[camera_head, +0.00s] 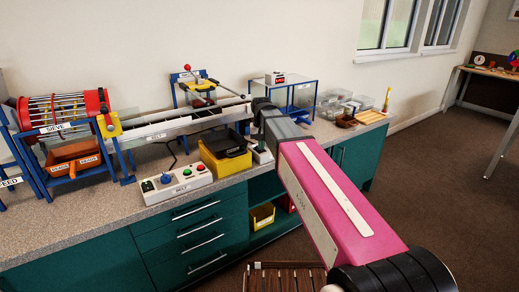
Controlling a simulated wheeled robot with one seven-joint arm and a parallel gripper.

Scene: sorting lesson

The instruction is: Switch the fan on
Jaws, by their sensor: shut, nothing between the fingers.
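No fan is plainly recognizable in this view. A small control box (262,154) stands on the counter beside the black tray, partly covered by my arm; its label is too small to read. A larger control box labelled BELT (177,185) has a joystick, a green button and a red button. My gripper (262,106) is at the far end of my pink and grey arm, over the counter near the belt's right end. It is shut and empty. Its fingertips are hard to make out, and my arm hides part of the counter behind it.
A red drum labelled SIEVE (62,112) and an orange bin (75,158) stand at left. The long belt (175,125) runs behind the controls. A yellow bin with a black tray (225,150) stands mid-counter. A blue-framed stand (292,92) and clear containers (340,105) are at right.

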